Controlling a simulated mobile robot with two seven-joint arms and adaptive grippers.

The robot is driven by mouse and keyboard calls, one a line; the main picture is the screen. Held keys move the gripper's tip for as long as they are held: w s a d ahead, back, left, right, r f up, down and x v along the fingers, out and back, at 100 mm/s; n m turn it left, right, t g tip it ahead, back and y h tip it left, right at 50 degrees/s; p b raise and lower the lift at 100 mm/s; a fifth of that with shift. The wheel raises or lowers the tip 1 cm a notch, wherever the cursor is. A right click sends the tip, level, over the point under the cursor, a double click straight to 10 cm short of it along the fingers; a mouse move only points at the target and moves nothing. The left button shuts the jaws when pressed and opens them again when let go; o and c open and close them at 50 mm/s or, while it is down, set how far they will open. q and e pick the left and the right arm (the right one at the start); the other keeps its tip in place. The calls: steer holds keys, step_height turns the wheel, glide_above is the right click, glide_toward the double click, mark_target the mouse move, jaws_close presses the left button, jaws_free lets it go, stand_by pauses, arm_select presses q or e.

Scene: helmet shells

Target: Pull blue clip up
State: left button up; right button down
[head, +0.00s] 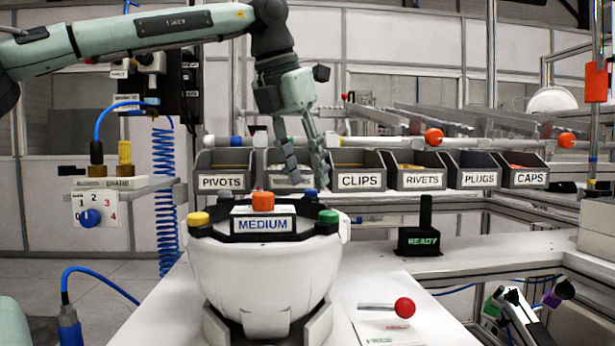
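The white helmet shell (262,285) sits on the bench with a black harness ring on top, labelled MEDIUM. The blue clip (309,194) is small and partly hidden at the ring's back right.
Behind stands a row of bins, including CLIPS (359,181) and RIVETS (422,180). A black READY stand (420,240) is to the right. A lever with a red knob (404,307) is at the front right. The bench between shell and stand is mostly clear.

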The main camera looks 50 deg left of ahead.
arm_select(q)
steer(key=shift+w+f, duration=0.3)
steer(key=shift+f, duration=0.35)
jaws_close()
